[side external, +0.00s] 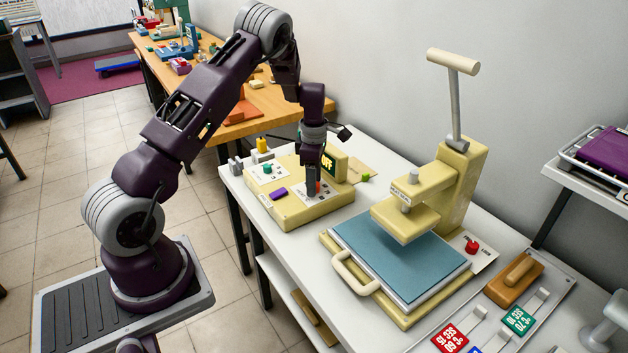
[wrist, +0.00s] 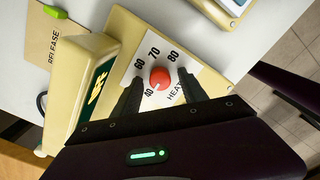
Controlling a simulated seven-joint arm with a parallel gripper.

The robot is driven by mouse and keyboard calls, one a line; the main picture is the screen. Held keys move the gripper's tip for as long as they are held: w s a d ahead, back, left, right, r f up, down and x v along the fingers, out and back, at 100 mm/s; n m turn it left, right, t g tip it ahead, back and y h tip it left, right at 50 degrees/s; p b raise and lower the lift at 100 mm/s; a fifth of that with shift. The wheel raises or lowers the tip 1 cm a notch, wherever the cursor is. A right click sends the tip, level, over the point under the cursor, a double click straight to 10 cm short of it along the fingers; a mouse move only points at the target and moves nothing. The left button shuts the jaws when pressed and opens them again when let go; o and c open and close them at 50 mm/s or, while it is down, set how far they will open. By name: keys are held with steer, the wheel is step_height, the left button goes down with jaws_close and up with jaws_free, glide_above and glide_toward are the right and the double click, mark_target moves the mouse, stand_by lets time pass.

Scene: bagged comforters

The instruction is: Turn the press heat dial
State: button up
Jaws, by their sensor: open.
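The red heat dial (wrist: 160,77) sits on a white plate marked HEAT, with the numbers 40, 60, 70 and 80 around it. Its white mark points toward 40. The plate is on a cream control box (side external: 287,214), and a little of the dial's red (side external: 318,187) shows behind my fingers in the side view. My gripper (side external: 312,190) points down at this plate. In the wrist view my gripper (wrist: 158,84) is open, with one dark finger on each side of the dial. I cannot tell whether either finger touches it.
A green knob (side external: 267,169) and a purple block (side external: 278,193) are on the box too. The cream heat press (side external: 455,190) with its blue pad (side external: 400,257) stands to the right.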

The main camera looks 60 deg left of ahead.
jaws_close()
